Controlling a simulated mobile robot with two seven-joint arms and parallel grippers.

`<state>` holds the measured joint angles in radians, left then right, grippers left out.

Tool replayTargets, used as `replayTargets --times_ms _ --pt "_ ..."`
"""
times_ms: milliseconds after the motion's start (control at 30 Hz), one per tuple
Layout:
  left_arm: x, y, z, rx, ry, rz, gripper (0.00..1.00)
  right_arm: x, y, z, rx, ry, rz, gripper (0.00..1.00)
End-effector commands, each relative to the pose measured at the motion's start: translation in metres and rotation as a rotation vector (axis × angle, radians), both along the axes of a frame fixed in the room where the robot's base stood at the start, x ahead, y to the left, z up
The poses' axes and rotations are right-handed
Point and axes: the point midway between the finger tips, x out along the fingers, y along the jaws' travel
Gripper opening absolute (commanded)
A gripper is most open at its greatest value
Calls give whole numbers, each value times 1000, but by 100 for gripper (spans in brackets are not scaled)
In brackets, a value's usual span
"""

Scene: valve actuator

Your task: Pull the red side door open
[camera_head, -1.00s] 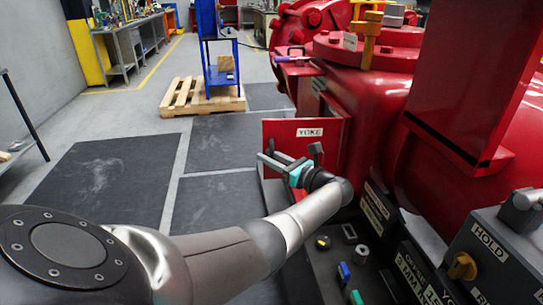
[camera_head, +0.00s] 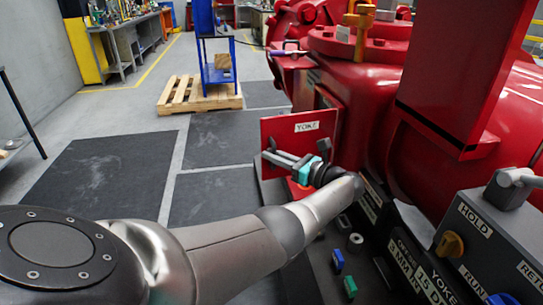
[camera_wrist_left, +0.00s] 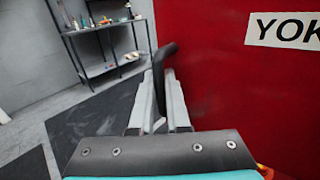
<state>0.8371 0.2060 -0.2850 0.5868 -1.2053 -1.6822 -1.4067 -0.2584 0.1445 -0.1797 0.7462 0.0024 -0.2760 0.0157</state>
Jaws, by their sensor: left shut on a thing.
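The red side door (camera_head: 279,127) is a flat panel with a white YOKE label. It stands out to the left from the red valve body (camera_head: 372,85). In the left wrist view the door (camera_wrist_left: 225,85) fills the right side. My left gripper (camera_head: 277,159) is in front of the door's lower part. In the wrist view its fingers (camera_wrist_left: 161,95) are shut on a dark door handle (camera_wrist_left: 164,55), whose bent end shows above them. The handle's lower part is hidden between the fingers. My right gripper is not in view.
A grey control box (camera_head: 485,235) with HOLD and RUN labels and an orange knob is at right. A dark panel with blue and green buttons (camera_head: 338,260) lies below my forearm. A wooden pallet (camera_head: 200,98) stands behind. The matted floor left of the door is clear.

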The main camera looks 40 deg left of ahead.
Motion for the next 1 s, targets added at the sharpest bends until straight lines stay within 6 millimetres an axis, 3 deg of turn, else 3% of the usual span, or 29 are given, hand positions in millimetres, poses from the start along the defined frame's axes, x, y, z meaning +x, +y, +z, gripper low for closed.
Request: replayTargets --times_ms 33,633,667,767,1000 --pt "3 -12 -8 -8 17 -17 0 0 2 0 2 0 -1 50" --pt "2 -13 -8 -10 19 3 0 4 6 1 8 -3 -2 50" --pt "2 -13 -8 -10 19 3 15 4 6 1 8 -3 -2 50" --pt "2 -13 -8 -11 18 1 27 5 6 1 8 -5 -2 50" --pt "3 -13 -8 -14 14 -1 27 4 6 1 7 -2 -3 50"
